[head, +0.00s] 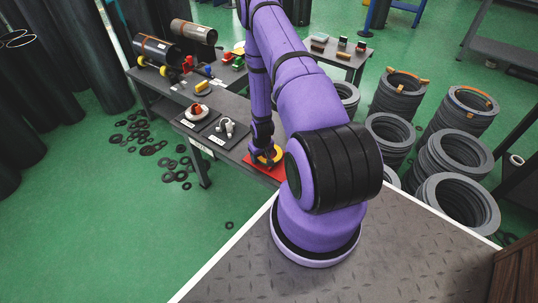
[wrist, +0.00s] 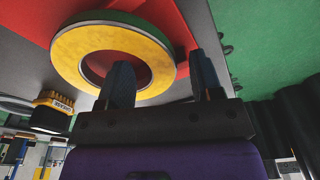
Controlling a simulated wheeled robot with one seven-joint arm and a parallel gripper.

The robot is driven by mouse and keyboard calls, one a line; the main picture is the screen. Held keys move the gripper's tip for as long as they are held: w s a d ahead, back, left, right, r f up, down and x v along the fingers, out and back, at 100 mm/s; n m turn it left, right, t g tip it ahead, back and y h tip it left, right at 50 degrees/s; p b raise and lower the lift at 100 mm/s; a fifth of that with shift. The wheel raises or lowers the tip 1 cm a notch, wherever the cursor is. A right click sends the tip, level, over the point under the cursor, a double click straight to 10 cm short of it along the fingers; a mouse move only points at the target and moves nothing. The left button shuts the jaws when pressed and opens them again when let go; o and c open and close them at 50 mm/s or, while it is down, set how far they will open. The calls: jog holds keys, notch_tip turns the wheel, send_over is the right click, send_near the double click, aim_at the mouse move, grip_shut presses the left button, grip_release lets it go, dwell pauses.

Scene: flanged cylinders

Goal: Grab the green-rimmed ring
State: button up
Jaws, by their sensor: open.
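A flat ring with a yellow face and a dark edge (wrist: 75,50) lies on a red mat (wrist: 187,40) in the wrist view. The yellow ring also shows in the head view (head: 275,154), on the red mat at the near end of the dark table, partly hidden by my arm. My gripper (wrist: 162,72) is open. In the wrist view one finger overlaps the ring's centre opening and the other is just outside its right edge, with part of the ring between them. I cannot tell whether they touch it.
A white part with a red top (head: 196,112) and a white fitting (head: 226,127) sit on dark pads beside the red mat. A yellow-topped brush (wrist: 52,110) is left of the ring. Stacks of grey rings (head: 457,203) stand right of the table.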

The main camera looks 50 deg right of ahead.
jog(key=shift+f, duration=0.15)
grip_shut()
dwell(0.4)
jog(key=shift+r, duration=0.9)
jog(key=shift+s+a+r, duration=0.15)
jog(key=shift+r, duration=0.35)
jog(key=shift+s+a+r, duration=0.1)
jog(key=shift+r, duration=0.35)
jog(key=s+a+r, duration=0.1)
jog(key=s+a, duration=0.8)
jog(key=s, duration=0.3)
jog(key=shift+r, duration=0.2)
jog(key=shift+a, duration=0.1)
